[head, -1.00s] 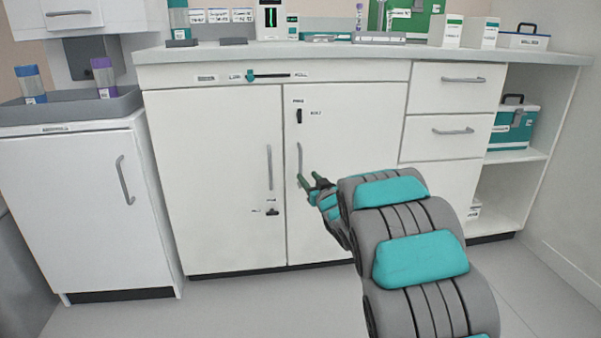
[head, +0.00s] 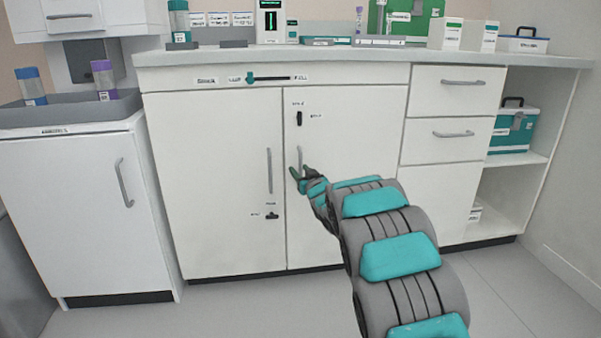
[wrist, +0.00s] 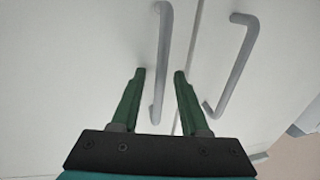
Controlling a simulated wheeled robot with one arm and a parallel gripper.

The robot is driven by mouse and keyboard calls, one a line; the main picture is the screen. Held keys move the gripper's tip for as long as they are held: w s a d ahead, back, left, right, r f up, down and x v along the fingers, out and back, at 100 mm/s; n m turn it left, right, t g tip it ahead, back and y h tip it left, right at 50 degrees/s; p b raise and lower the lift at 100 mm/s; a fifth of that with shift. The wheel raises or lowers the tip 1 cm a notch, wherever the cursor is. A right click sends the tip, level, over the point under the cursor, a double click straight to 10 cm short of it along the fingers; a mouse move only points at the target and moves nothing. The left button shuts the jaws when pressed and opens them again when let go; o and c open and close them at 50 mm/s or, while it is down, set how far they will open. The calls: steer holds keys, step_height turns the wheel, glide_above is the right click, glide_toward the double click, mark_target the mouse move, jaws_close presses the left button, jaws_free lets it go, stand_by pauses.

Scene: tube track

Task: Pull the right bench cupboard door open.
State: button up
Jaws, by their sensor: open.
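The right bench cupboard door (head: 350,125) is white and looks shut flush with the bench front. Its grey vertical bar handle (head: 299,157) is near the door's left edge. My gripper (head: 299,172) is at the lower part of this handle, fingers open. In the wrist view, a grey bar handle (wrist: 163,45) runs between the two green fingertips of the gripper (wrist: 160,74), not clamped; contact cannot be told. A second bar handle (wrist: 236,62) shows to the right there. A black latch (head: 299,118) sits above the handle on the right door.
The left cupboard door (head: 215,180) is shut, with its own handle (head: 269,171) and a low black latch (head: 272,216). A teal slider (head: 250,77) is on the strip above. Drawers (head: 455,90) and open shelves are to the right. The floor in front is clear.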

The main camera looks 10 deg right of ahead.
jaws_close()
stand_by(1.4)
